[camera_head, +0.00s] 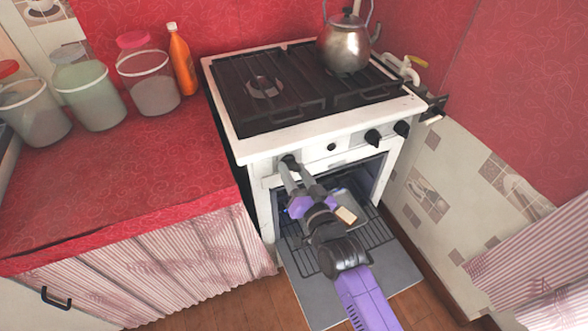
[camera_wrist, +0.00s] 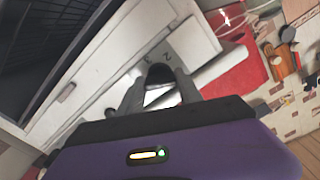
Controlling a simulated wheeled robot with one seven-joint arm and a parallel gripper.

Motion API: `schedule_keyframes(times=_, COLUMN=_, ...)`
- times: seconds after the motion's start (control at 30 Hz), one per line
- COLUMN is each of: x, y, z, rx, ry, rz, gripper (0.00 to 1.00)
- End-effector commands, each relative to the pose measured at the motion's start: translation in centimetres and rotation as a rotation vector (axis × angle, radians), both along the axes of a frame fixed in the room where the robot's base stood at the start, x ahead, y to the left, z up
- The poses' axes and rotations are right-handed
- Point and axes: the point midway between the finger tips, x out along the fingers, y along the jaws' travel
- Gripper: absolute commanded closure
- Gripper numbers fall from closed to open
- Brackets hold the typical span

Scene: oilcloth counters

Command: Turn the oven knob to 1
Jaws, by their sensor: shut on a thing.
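The white oven (camera_head: 262,165) has several dark knobs along its front panel. My gripper (camera_head: 289,166) is shut on the leftmost dark knob (camera_head: 290,158), with one finger on each side of it. In the wrist view the dark knob (camera_wrist: 158,74) sits between the two fingers of my gripper (camera_wrist: 160,90). Small grey marks show on the white panel above the knob in that view; one looks like a 2. Which number the knob points to cannot be told.
The oven door (camera_head: 380,283) hangs open below, with a wire rack (camera_head: 299,259) above it. A metal kettle (camera_head: 345,47) stands on the black hob. A red counter (camera_head: 150,165) on the left holds several jars and an orange bottle (camera_head: 182,62). A tiled wall is close on the right.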

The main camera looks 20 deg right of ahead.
Motion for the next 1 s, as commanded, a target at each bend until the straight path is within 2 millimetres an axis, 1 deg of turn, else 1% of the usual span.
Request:
schedule_keyframes(times=0.23, x=-0.03, y=0.01, z=0.0, rx=0.051, ry=0.0, rz=0.0, gripper=0.99)
schedule_keyframes(times=0.67, x=-0.03, y=0.0, z=-0.04, rx=0.057, ry=0.0, rz=0.0, gripper=0.99)
schedule_keyframes(times=0.7, x=-0.03, y=0.0, z=-0.04, rx=0.057, ry=0.0, rz=0.0, gripper=0.5)
schedule_keyframes(times=0.77, x=-0.03, y=0.0, z=-0.04, rx=0.057, ry=0.0, rz=0.0, gripper=0.39)
schedule_keyframes(times=0.8, x=-0.03, y=-0.01, z=-0.03, rx=0.056, ry=0.0, rz=0.0, gripper=0.36)
schedule_keyframes(times=1.0, x=-0.01, y=0.0, z=-0.01, rx=0.056, ry=0.0, rz=0.0, gripper=0.36)
